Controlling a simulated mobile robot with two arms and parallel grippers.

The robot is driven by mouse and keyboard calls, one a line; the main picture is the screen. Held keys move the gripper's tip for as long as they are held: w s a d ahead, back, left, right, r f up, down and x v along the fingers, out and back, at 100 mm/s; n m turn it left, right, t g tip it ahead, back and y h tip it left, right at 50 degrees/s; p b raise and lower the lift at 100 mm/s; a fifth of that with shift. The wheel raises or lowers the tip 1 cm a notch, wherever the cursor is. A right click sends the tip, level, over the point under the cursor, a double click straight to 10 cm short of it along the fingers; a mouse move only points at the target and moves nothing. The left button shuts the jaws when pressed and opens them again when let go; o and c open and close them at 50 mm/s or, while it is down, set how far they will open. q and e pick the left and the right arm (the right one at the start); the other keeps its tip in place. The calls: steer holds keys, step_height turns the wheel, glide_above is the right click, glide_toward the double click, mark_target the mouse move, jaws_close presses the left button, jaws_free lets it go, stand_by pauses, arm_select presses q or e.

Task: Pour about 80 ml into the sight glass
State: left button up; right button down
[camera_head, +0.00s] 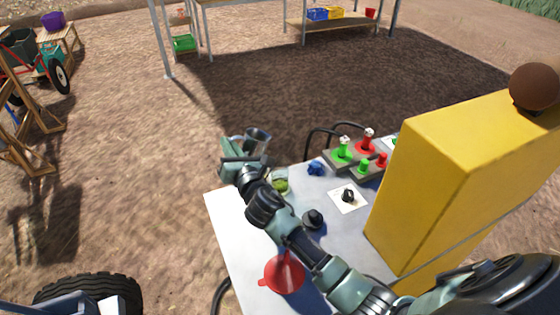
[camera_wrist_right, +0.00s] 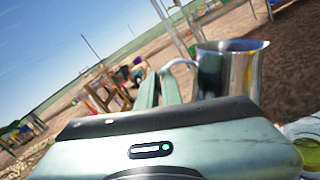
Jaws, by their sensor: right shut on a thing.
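My right gripper (camera_head: 238,160) is shut on the handle of a shiny metal jug (camera_head: 257,143), at the far left corner of the white table. In the right wrist view the jug (camera_wrist_right: 230,72) shows beyond the gripper, its handle between the fingers. I cannot tell its exact tilt or its contents, and no stream shows. A clear glass with something yellow-green in it, perhaps the sight glass (camera_head: 280,182), stands on the table just below and right of the jug, apart from it. My arm partly hides it. The right wrist view shows its edge (camera_wrist_right: 307,150). My left gripper is not in view.
A red funnel (camera_head: 285,275) lies near the table's (camera_head: 228,222) front. A black knob (camera_head: 348,195), a blue fitting (camera_head: 315,168) and a panel of red and green levers (camera_head: 345,153) are right of my arm. A tall yellow box (camera_head: 450,170) blocks the right side.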

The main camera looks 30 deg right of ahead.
mark_target(243, 138)
steer(key=shift+d+r+m, duration=0.3)
steer(key=shift+d+r, duration=0.05)
steer(key=shift+r, duration=0.25)
steer(key=shift+d+f+m, duration=0.1)
steer(key=shift+d+m, duration=0.9)
steer(key=shift+d, duration=0.1)
steer(key=shift+s+d+r+m, duration=0.1)
steer(key=shift+d+r+m, duration=0.15)
steer(key=shift+d+m, duration=0.55)
steer(key=shift+d+m+b, duration=0.25)
steer(key=shift+d+m, duration=0.05)
steer(key=shift+m, duration=0.4)
steer(key=shift+d+m+b, duration=0.2)
steer(key=shift+d+m, duration=0.1)
steer(key=shift+m, duration=0.4)
steer(key=shift+d+m, duration=0.25)
steer(key=shift+m, duration=0.25)
steer(key=shift+s+d+f+m+h+b, duration=0.1)
steer(key=shift+d+m+h+b, duration=0.3)
steer(key=shift+d+m, duration=0.4)
steer(key=shift+d+f+m, duration=0.25)
steer(key=shift+d+m, duration=0.35)
steer(key=shift+m, duration=0.4)
steer(key=shift+d+r+m+p, duration=0.3)
steer(key=shift+d+m+p, duration=0.35)
steer(key=shift+d+m, duration=0.05)
